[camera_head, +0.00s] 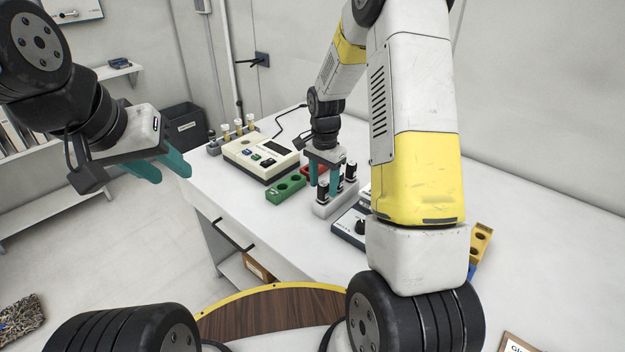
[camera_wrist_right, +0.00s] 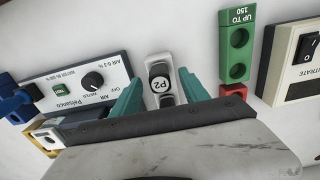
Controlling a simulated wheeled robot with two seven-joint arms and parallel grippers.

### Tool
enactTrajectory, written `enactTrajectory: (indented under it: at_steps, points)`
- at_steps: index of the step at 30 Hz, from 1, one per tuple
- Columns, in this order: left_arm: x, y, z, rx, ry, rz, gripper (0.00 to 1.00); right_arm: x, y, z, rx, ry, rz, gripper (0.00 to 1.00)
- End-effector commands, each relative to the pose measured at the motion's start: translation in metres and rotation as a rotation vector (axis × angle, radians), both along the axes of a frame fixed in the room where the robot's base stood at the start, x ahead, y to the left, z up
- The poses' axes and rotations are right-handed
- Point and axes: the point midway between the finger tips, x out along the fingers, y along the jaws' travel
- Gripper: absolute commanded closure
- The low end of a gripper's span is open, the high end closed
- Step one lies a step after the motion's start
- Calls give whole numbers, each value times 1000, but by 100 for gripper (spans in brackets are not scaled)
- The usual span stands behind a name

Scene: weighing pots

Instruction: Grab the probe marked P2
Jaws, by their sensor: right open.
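The probe marked P2 (camera_wrist_right: 160,84) shows in the right wrist view as a black cap with a white label, standing in a pale holder (camera_wrist_right: 152,62). My right gripper (camera_wrist_right: 161,74) is open, with one teal finger on each side of P2 and nothing gripped. In the head view my right gripper (camera_head: 325,181) points down over the pale holder (camera_head: 333,208) with its several black probes (camera_head: 351,171). Which of those is P2 cannot be told there. Another black cap partly shows below P2 in the wrist view. My left gripper (camera_head: 160,171) is open and empty, left of the table.
A green block with holes (camera_head: 286,188) and a beige meter (camera_head: 261,155) stand left of the holder. A red block (camera_head: 314,170) is behind it. A meter with a black knob (camera_wrist_right: 88,84) is close on the other side. The table's front is clear.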

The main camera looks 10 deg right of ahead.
Motion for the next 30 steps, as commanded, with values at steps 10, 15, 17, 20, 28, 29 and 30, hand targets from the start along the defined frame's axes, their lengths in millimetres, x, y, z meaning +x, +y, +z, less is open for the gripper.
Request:
enactTrajectory:
  at_steps: [10,15,17,20,28,29,30]
  points:
    - [0,0,0,0,0,0,64,1,1,-30,1,-1,1,47]
    - [0,0,0,0,0,0,64,1,1,-30,1,-1,1,53]
    - [0,0,0,0,0,0,64,1,1,-30,1,-1,1,65]
    - [0,0,0,0,0,0,64,1,1,-30,0,0,1,85]
    - [0,0,0,0,0,0,64,1,1,-29,1,-1,1,100]
    - [0,0,0,0,0,0,64,1,1,-29,1,-1,1,100]
    - [0,0,0,0,0,0,64,1,1,-29,1,-1,1,100]
